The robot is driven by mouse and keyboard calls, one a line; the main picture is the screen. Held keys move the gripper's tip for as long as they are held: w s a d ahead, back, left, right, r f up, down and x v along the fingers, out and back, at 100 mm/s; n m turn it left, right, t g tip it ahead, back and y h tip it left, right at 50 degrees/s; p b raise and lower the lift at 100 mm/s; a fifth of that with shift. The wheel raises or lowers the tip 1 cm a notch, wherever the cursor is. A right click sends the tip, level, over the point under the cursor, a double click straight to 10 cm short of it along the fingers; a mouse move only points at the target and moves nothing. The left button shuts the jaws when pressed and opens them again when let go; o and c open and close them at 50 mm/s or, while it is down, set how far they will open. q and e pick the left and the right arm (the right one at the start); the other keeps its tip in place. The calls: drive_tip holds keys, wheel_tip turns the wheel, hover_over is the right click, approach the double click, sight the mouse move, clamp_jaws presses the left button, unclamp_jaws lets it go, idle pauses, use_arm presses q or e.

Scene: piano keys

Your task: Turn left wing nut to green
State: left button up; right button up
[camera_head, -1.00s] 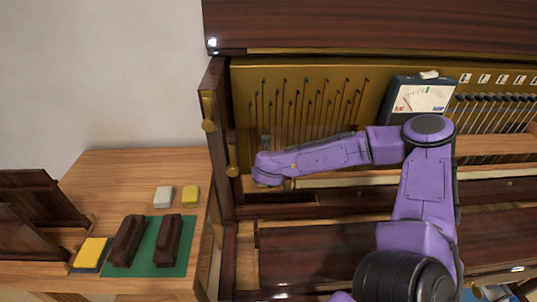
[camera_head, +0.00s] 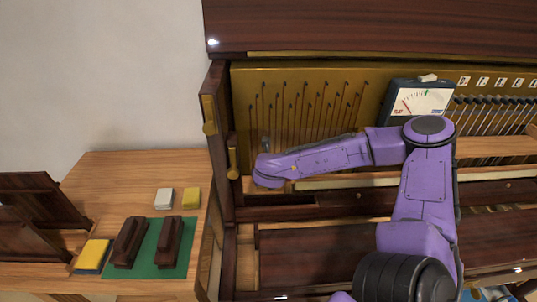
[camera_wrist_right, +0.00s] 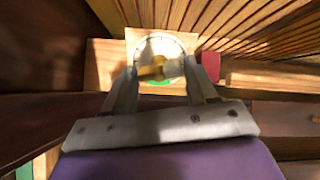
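The brass wing nut (camera_wrist_right: 152,71) shows in the right wrist view. It sits at the centre of a round pale dial (camera_wrist_right: 166,42), and a green mark (camera_wrist_right: 161,83) is visible on the dial's near side. My right gripper (camera_wrist_right: 161,70) is over the dial, with its two fingers spread on either side of the nut. I cannot tell whether they touch it. In the head view the right gripper (camera_head: 266,146) is small at the piano's left end, and the nut is hidden there. My left gripper is not in view.
A meter (camera_head: 421,100) with a needle dial stands against the gold plate (camera_head: 360,75). A red block (camera_wrist_right: 210,66) lies right of the dial. A side table (camera_head: 125,175) at left holds a green mat (camera_head: 148,262), dark blocks and sponges.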

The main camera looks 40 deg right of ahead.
drive_tip(key=c, duration=0.4)
drive_tip(key=shift+f+m+b, duration=0.25)
drive_tip(key=shift+m+b, duration=0.55)
drive_tip(key=shift+b, duration=0.15)
drive_tip(key=shift+m+b, duration=0.65)
drive_tip(key=shift+m, duration=0.05)
drive_tip(key=shift+r+m, duration=0.1)
drive_tip(key=shift+m, duration=0.2)
drive_tip(key=shift+r, duration=0.15)
